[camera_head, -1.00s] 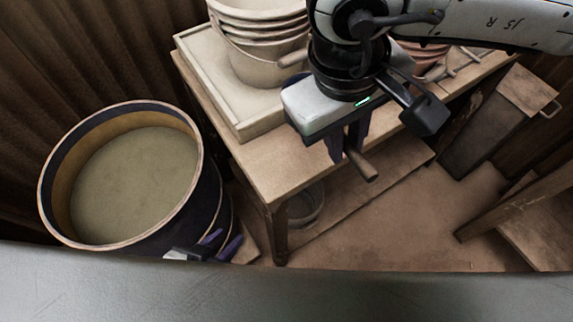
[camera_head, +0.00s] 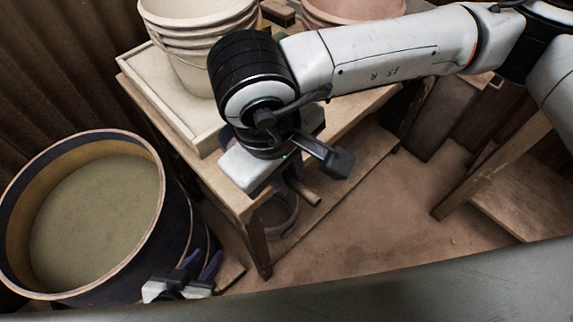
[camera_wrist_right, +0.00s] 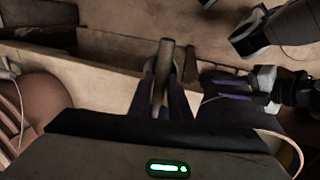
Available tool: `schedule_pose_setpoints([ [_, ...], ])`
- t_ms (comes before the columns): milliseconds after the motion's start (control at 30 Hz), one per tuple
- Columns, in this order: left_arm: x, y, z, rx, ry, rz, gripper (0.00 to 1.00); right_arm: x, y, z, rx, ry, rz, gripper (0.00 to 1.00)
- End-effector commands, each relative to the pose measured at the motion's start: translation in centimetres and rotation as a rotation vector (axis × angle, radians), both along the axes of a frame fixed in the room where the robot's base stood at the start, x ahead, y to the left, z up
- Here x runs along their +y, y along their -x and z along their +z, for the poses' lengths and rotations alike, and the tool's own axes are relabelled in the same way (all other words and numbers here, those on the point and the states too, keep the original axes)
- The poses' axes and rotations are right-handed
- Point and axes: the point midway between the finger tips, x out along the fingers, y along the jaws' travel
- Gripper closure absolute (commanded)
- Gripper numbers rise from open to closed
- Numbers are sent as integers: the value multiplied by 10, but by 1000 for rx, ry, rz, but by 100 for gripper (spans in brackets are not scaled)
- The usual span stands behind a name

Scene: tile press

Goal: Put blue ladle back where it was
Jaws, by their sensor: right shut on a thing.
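My right gripper (camera_head: 282,187) is shut on a thin wooden handle (camera_head: 305,192) near the table's front edge. The handle (camera_wrist_right: 163,72) also sticks out between the fingers in the right wrist view. I see no blue bowl on it; the rest of the held thing is hidden by my gripper and arm, so I cannot confirm it is the blue ladle. My left gripper (camera_head: 203,260) is low beside the barrel, its two purple fingers apart and nothing seen between them.
A large barrel (camera_head: 165,210) of murky liquid stands at the left. The wooden table (camera_head: 207,172) bears a pale tray (camera_head: 150,75), stacked pale buckets (camera_head: 188,68) and a pinkish bucket (camera_head: 350,14). A round vessel (camera_head: 278,215) sits below the table.

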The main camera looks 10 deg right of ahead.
Motion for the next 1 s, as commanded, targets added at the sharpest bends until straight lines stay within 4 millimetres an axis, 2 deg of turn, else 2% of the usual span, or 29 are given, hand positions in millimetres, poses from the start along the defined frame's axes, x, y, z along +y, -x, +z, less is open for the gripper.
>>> schedule_pose_setpoints([
  [267, 0, 0, -1, -1, 1, 1, 69, 0, 0, -29, 0, 0, -2, 100],
  [633, 0, 0, -4, 0, 1, 1, 69, 0, -1, -33, -3, -1, 0, 100],
  [667, 0, 0, -3, 0, 1, 1, 69, 0, 0, -33, -1, 1, 0, 79],
  [767, 0, 0, -3, 0, 1, 1, 69, 0, 0, -33, -1, 1, 0, 64],
  [1000, 0, 0, -3, 1, 0, 1, 69, 0, 0, -33, 1, 1, 0, 64],
])
